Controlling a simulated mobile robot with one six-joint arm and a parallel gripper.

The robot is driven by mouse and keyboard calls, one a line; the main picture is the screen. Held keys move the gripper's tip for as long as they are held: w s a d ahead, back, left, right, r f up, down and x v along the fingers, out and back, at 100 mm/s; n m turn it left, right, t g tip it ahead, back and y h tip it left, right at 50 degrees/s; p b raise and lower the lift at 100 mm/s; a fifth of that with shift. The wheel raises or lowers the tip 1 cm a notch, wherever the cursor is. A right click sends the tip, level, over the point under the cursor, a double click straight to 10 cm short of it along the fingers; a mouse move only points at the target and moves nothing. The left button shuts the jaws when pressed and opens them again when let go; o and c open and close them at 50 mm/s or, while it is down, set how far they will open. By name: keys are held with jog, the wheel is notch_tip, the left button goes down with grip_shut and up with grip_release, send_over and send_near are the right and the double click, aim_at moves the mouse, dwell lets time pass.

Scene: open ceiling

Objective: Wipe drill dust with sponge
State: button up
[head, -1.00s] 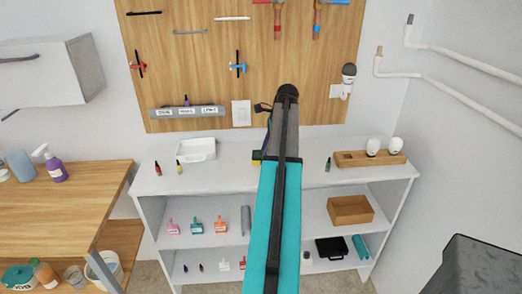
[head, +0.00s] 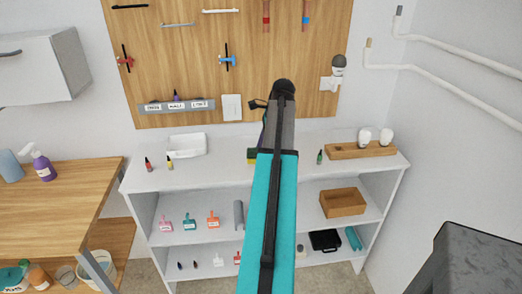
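A small yellow and green block (head: 252,156), which looks like the sponge, lies on the white shelf unit's top (head: 225,172). My own teal and dark arm link covers its right part. A dark purple thing shows just above it at the arm's left edge, too hidden to name. No drill dust can be made out on the visible part of the top.
A white tray (head: 186,145) and small bottles stand on the top's left. A wooden holder with bulbs (head: 346,151) stands at right. A wooden pegboard (head: 200,80) hangs above. A workbench (head: 60,195) is at left, and a dark grey block (head: 480,262) at lower right.

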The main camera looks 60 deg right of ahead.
jog(key=shift+o, duration=1.3)
jog(key=shift+c, duration=0.9)
jog(key=shift+w+a, duration=0.3)
jog(key=shift+w, duration=0.1)
jog(key=w+a+n, duration=0.1)
jog(key=w+a, duration=0.2)
jog(key=w, duration=0.1)
jog(key=w+a+n, duration=0.2)
jog(key=w+a, duration=0.1)
jog(key=w, duration=0.1)
jog(key=w+a+f+n+g+y, duration=0.1)
jog(key=w+a, duration=0.3)
jog(key=shift+f, duration=0.1)
jog(key=w+a+f+n+g, duration=0.1)
jog(key=w+a+n, duration=0.55)
jog(key=a, duration=0.95)
jog(key=w+a+f+n+g, duration=0.15)
jog(key=w+a+n, duration=0.25)
jog(key=w+a, duration=0.85)
jog(key=a+f+n+g, duration=0.1)
jog(key=a+n, duration=0.4)
jog(key=a, duration=1.5)
jog(key=shift+s+a+g, duration=0.35)
jog(key=shift+s, duration=0.05)
jog(key=shift+a, duration=0.1)
